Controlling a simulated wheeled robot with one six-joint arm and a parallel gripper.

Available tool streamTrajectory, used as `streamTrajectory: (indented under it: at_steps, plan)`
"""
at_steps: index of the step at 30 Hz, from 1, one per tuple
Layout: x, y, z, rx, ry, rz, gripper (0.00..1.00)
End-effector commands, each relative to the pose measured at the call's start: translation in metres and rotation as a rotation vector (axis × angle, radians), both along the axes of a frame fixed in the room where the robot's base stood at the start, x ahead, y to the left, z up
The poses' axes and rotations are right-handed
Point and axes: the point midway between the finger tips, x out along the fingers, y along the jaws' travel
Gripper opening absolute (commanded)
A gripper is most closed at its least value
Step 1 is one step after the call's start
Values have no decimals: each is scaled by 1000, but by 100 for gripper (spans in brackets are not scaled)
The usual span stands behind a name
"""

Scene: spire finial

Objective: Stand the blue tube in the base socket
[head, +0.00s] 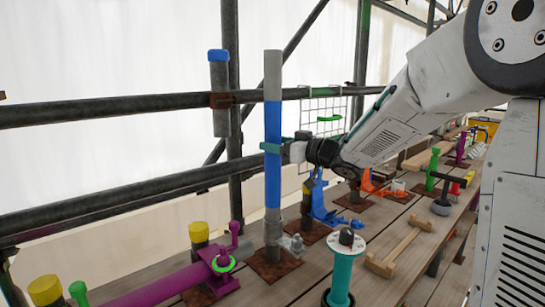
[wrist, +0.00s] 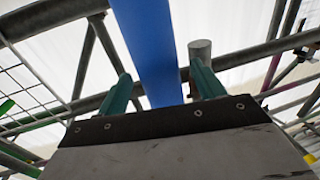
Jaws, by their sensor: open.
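The blue tube (head: 273,180) stands upright, with a grey upper section and a grey lower section. Its foot meets the grey base socket (head: 273,232) on a rusty square plate; how deep it sits cannot be told. My gripper (head: 271,148) is at the tube's middle height, its green fingers open on either side of it. In the wrist view the blue tube (wrist: 148,50) runs up between the two fingers (wrist: 160,90), with a visible gap on the right side.
A grey post with a blue cap (head: 218,95) is at the scaffold rail to the left. A magenta pipe (head: 180,281) with a green ring lies at front left. A teal stand with a white flange (head: 341,270) is at front right. Blue and orange brackets stand behind on the planks.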

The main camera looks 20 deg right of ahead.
Motion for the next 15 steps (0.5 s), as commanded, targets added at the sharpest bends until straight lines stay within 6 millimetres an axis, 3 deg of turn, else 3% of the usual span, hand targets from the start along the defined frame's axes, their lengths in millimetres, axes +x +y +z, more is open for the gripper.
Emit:
streamTrajectory:
  at_steps: [4,10,11,15]
  plan:
    - [16,10,-1,0,1,1,68]
    - [17,11,0,0,0,-1,68]
    - [17,11,0,0,0,-1,65]
    - [17,11,0,0,0,-1,26]
